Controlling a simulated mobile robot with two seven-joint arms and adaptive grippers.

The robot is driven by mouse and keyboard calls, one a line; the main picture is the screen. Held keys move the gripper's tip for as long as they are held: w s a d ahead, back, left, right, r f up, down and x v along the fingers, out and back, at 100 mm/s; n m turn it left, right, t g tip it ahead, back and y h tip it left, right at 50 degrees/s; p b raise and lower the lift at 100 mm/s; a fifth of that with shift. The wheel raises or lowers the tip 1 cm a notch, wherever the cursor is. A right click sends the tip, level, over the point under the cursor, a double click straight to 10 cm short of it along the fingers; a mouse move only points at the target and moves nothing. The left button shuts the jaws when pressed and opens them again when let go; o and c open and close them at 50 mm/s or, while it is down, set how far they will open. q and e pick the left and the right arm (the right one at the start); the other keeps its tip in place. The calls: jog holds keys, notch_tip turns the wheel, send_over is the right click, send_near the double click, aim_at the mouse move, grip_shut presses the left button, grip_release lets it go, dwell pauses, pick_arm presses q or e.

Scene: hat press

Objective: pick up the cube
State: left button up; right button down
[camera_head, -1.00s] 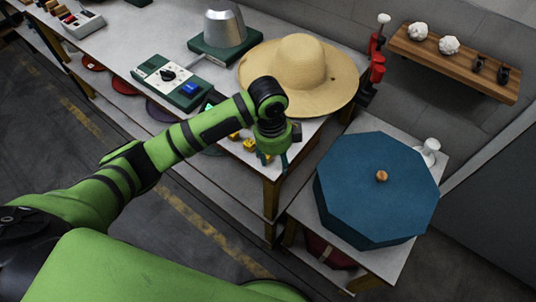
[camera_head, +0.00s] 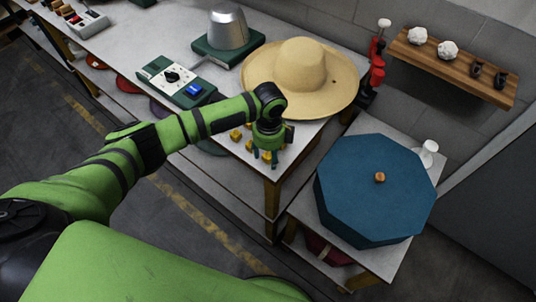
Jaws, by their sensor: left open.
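Several small yellow pieces lie at the front corner of the white workbench (camera_head: 225,150); one yellow block (camera_head: 236,135) shows clear of the gripper. They are too small for me to tell which is the cube. My left gripper (camera_head: 266,160) points down over this corner, close to the yellow pieces. It is open, and its fingers and wrist partly hide the pieces beside it. I cannot tell whether it touches any of them. My right gripper is out of view.
A straw hat (camera_head: 300,75) lies just behind my left gripper. A control box (camera_head: 175,82) and a metal hat press (camera_head: 228,28) stand further left. A blue octagonal box (camera_head: 372,200) sits on a lower table at right, below a wooden shelf (camera_head: 450,67).

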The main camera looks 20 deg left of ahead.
pick_arm(q)
jog(key=c, duration=0.8)
